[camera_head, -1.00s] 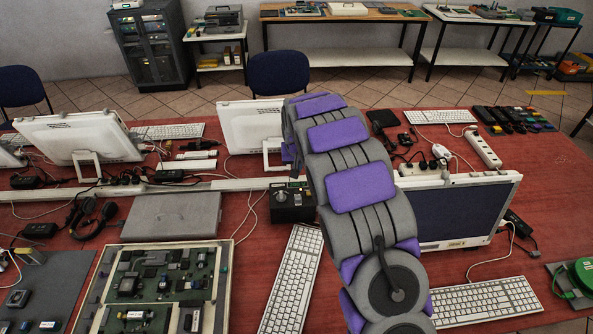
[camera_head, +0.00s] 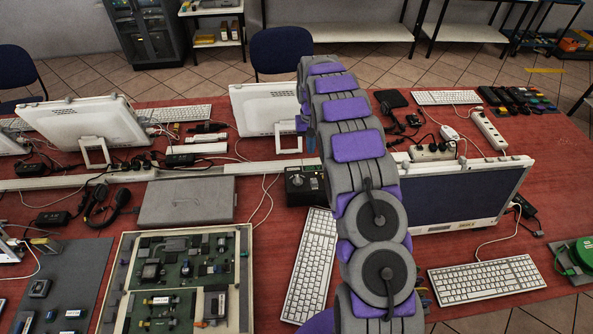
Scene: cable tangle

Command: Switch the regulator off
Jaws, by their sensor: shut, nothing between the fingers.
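The regulator appears to be the small black box (camera_head: 302,187) with a light round knob on its top, in the middle of the red table. My arm's purple and grey links rise from the bottom of the picture and pass just right of the box, covering its right edge. The knob's exact setting is too small to read. My gripper's fingers are hidden behind my arm, so I cannot see whether they touch the box.
A white keyboard (camera_head: 310,265) lies in front of the box. A grey closed laptop (camera_head: 187,201) lies to its left, and a monitor (camera_head: 455,193) stands to its right. A white monitor back (camera_head: 268,115) stands behind. Cables cross the red table (camera_head: 555,150).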

